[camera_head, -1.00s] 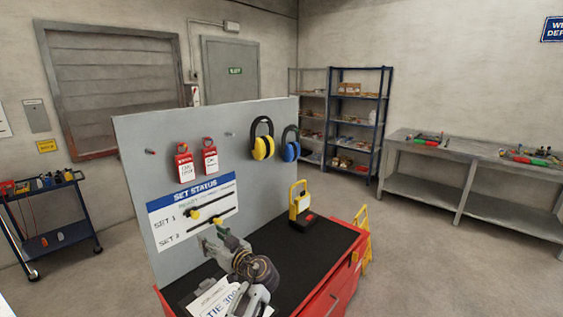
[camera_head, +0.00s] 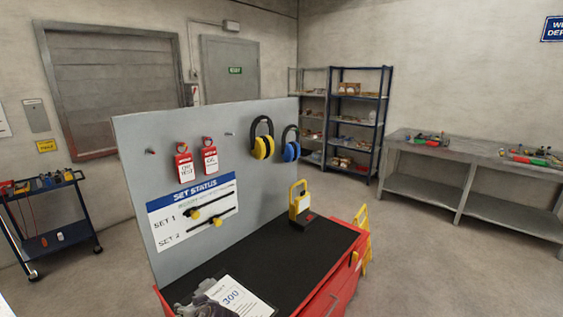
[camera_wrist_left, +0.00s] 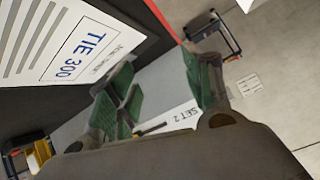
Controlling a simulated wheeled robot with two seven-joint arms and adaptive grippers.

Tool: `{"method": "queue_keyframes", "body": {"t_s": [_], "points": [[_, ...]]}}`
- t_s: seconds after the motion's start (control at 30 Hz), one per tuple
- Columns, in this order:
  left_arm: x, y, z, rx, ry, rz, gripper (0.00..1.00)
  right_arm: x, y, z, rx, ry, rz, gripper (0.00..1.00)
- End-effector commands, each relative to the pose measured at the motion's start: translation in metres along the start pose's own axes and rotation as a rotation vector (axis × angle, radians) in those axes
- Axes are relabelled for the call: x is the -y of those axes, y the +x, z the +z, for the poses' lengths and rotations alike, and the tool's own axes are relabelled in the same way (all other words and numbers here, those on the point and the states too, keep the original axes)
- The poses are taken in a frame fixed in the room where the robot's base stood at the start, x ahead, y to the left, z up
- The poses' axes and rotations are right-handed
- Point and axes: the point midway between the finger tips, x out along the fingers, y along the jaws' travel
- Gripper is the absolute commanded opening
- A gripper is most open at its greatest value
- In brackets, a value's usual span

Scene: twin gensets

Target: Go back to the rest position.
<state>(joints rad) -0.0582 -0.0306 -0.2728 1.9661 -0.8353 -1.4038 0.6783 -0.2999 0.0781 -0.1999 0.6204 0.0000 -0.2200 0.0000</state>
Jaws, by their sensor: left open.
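My left gripper (camera_wrist_left: 162,88) is open and empty in the left wrist view, its green-padded fingers apart. The set status board (camera_head: 165,228) is on the grey panel (camera_head: 215,150), with two black sliders with yellow knobs (camera_head: 195,214). In the wrist view, the board's "SET 2" part (camera_wrist_left: 180,118) shows beyond the fingers. My right gripper is not in view.
A red cabinet (camera_head: 335,290) with a black top holds a printed 300 card (camera_head: 232,297) and a yellow padlock-shaped item (camera_head: 299,203). Red tags (camera_head: 184,165) and ear defenders (camera_head: 262,140) hang on the panel. A cart (camera_head: 48,215) stands left; a workbench (camera_head: 480,160) stands right.

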Motion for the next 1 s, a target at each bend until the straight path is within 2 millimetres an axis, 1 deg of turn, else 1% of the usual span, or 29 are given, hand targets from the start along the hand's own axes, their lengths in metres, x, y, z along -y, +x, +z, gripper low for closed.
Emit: {"method": "queue_keyframes", "body": {"t_s": [0.03, 0.1, 0.27, 0.47, 0.6, 0.8, 1.0], "points": [[0.006, -0.001, 0.014, 0.035, 0.023, 0.017, 0.51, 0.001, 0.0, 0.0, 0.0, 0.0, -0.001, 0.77], [0.013, -0.003, 0.031, 0.083, 0.056, 0.047, 0.51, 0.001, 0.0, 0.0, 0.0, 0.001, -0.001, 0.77], [0.027, -0.013, 0.067, 0.183, 0.138, 0.126, 0.51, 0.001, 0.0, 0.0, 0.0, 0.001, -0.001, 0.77], [0.044, -0.033, 0.107, 0.289, 0.244, 0.242, 0.51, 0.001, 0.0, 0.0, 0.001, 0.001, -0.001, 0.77], [0.055, -0.052, 0.132, 0.35, 0.32, 0.334, 0.51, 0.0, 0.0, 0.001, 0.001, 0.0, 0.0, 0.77], [0.066, -0.078, 0.154, 0.405, 0.409, 0.445, 0.51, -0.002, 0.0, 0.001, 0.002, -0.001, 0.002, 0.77], [0.071, -0.095, 0.166, 0.43, 0.462, 0.517, 0.51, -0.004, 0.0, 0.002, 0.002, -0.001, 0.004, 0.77]]}}
